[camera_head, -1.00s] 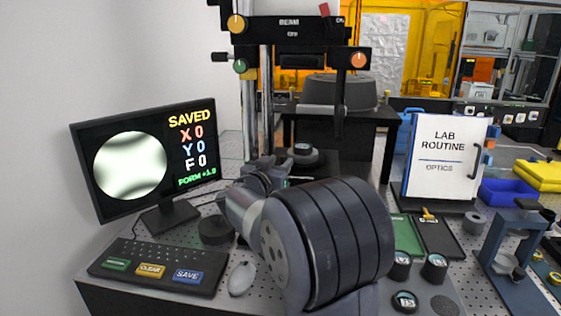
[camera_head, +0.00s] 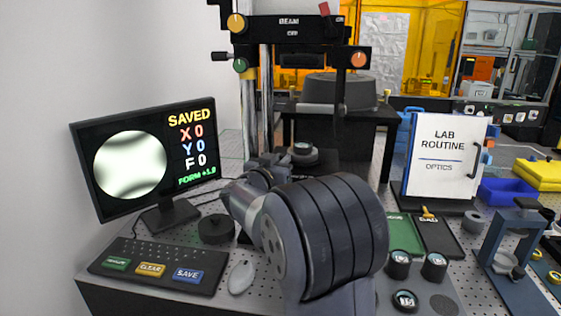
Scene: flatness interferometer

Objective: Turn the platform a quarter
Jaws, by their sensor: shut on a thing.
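The platform (camera_head: 304,153) is a small dark round stage with a light top, low between the posts of the interferometer (camera_head: 290,30). My gripper (camera_head: 282,162) is at its near left side, shut on the platform's edge. My own wrist and forearm hide most of the jaws and the stage's near side. The monitor (camera_head: 145,160) at left shows a round light-and-dark pattern with "SAVED", X 0, Y 0, F 0 and "FORM" below.
A keyboard (camera_head: 155,262) with green, yellow and blue keys and a mouse (camera_head: 241,278) lie at front left. A black puck (camera_head: 215,229) is beside my arm.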

